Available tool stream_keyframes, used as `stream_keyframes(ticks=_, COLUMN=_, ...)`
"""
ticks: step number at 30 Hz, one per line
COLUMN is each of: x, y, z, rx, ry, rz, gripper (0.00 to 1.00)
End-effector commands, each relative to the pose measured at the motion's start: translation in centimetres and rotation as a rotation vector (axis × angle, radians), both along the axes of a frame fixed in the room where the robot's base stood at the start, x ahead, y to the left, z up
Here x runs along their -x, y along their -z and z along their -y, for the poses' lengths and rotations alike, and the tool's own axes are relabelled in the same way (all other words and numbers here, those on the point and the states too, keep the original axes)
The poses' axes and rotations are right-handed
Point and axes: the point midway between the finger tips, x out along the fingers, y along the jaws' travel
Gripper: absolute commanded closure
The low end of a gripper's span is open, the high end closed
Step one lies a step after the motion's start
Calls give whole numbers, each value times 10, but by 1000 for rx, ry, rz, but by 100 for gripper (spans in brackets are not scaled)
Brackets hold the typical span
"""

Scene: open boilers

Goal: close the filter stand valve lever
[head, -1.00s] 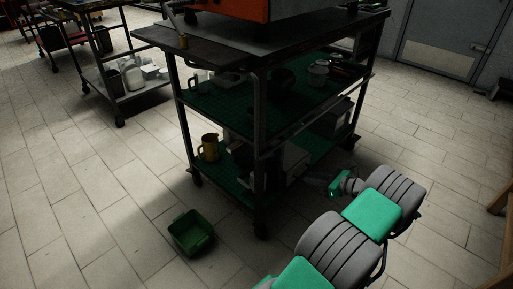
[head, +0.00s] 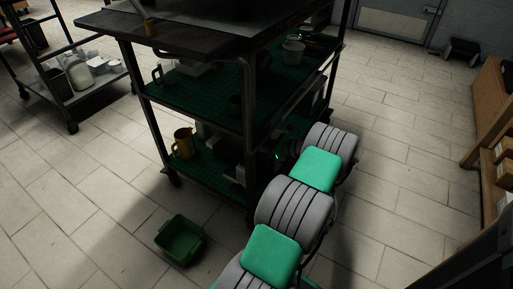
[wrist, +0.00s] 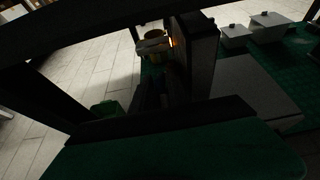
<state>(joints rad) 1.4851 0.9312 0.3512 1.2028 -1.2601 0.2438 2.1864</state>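I cannot pick out the filter stand or its valve lever for certain. My arm reaches to the right side of the cart. My gripper (head: 283,150) is in shadow beside the lower shelves, mostly hidden behind my own arm. The wrist view is very dark and looks in among the cart's shelves; the fingers cannot be told apart there.
A yellow jug (head: 182,143) stands on the bottom green shelf; it also shows in the wrist view (wrist: 153,47). White boxes (wrist: 268,27) stand nearby. A green bin (head: 180,239) lies on the floor. A wooden rack stands at right (head: 492,150). The floor between is clear.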

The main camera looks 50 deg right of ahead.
Motion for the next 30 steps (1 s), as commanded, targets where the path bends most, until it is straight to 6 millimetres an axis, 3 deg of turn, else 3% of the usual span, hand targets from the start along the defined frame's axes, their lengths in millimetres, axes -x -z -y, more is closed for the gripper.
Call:
stream_keyframes(ticks=3, x=-9, y=5, z=-1, rx=0, ry=1, rz=-1, gripper=80)
stream_keyframes(ticks=11, x=-10, y=5, z=0, rx=0, ry=4, rz=-1, gripper=81)
stream_keyframes(ticks=18, x=-10, y=4, z=0, rx=0, ry=4, rz=0, gripper=100)
stream_keyframes(ticks=30, x=-9, y=5, z=1, rx=0, ry=4, rz=-1, gripper=100)
